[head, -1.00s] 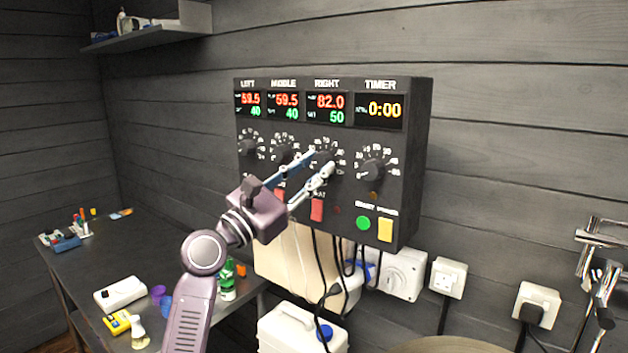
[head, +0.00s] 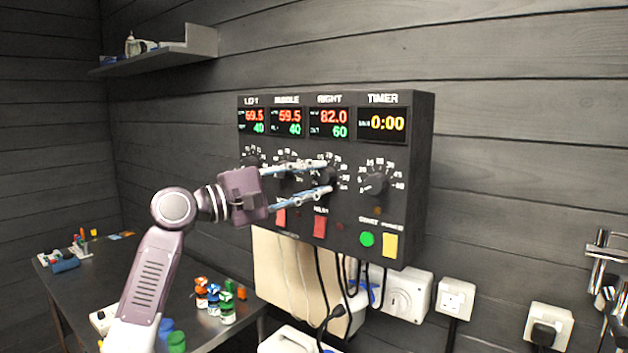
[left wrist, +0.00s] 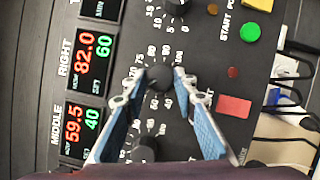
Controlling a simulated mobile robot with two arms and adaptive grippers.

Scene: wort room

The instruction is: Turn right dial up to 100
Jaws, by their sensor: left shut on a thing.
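The dark control box (head: 418,170) hangs on the wall. The right dial (head: 328,174) is its third knob, below the RIGHT display (head: 328,123), which reads 82.0 in red and 60 in green. My left gripper (head: 328,177) reaches in from the left and is shut on the right dial, one finger above and one below it. In the left wrist view the dial (left wrist: 158,78) sits between the two fingertips (left wrist: 160,76). The fingers partly hide the dial and its scale in the head view. My right gripper is not in view.
The timer dial (head: 375,183) is just right of the gripper; the middle dial (head: 286,178) lies behind the fingers. A red switch (head: 320,226), green button (head: 367,239) and yellow button (head: 390,245) are below. Cables hang underneath. A cluttered table (head: 200,338) stands lower left.

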